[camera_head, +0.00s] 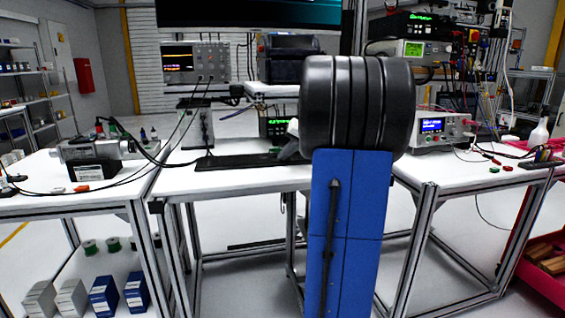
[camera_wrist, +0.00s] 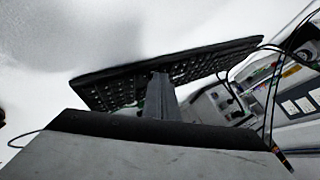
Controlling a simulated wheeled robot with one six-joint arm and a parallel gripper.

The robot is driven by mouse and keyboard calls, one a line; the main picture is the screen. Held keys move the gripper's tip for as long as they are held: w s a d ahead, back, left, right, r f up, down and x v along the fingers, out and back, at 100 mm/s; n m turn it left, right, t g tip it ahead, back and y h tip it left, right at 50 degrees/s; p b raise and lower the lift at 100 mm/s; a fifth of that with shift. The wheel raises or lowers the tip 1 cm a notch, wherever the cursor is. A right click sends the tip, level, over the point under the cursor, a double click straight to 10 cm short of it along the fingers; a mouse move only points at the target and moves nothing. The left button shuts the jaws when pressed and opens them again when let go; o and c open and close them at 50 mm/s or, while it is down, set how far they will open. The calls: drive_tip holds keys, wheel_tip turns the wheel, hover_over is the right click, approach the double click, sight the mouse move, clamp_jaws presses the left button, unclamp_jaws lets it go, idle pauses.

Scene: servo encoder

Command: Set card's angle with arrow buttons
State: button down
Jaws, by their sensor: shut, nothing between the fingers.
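The black keyboard (camera_head: 235,161) lies on the white middle table in the head view, left of my arm. In the wrist view the keyboard (camera_wrist: 205,66) runs slantwise behind my gripper (camera_wrist: 159,78). The gripper is shut and empty, with its fingertips over the near side of the keys. I cannot tell whether they touch a key, and the arrow buttons cannot be made out. In the head view the gripper (camera_head: 288,150) shows only partly, at my arm's left edge. The monitor (camera_head: 250,10) is cut off at the top; no card angle is readable.
An oscilloscope (camera_head: 195,62) and other bench instruments stand behind the keyboard. A servo rig (camera_head: 92,158) with cables sits on the left table. A power supply (camera_head: 441,130) with leads stands on the right table. The white tabletop left of the keyboard is mostly clear.

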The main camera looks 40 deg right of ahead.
drive_tip(key=shift+r, duration=0.7)
drive_tip(key=shift+r, duration=0.15)
wheel_tip(320, 180, up, 5)
drive_tip(key=shift+f, duration=0.15)
idle(0.3)
idle(0.7)
